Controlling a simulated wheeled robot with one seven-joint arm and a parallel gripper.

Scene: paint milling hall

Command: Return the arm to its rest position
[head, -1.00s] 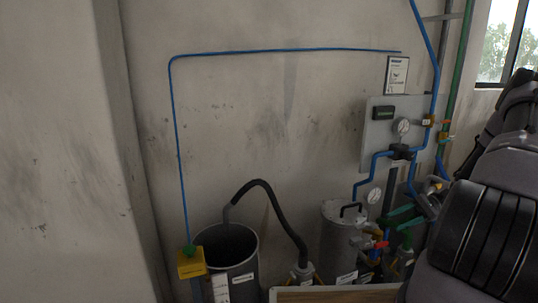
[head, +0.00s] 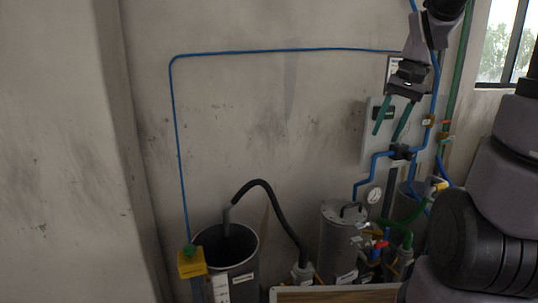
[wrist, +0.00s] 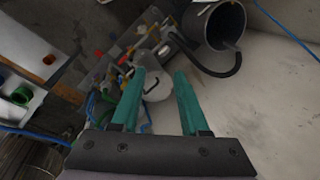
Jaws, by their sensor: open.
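My gripper (head: 393,117) hangs in the air in front of the gauge panel on the wall, at the upper right of the head view. Its two green fingers point down and stand apart, with nothing between them. The fingers (wrist: 162,100) also show in the wrist view, open and empty. Part of my arm fills the right edge of the head view. The gripper hides part of the panel (head: 371,150) and of the framed notice behind it.
Below are a grey lidded canister (head: 340,240), a dark open bin (head: 238,262) with a black hose (head: 285,215), and several valves and pipes. A yellow box (head: 192,263) stands beside the bin. Blue pipe (head: 280,50) runs along the wall. The wall at left is clear.

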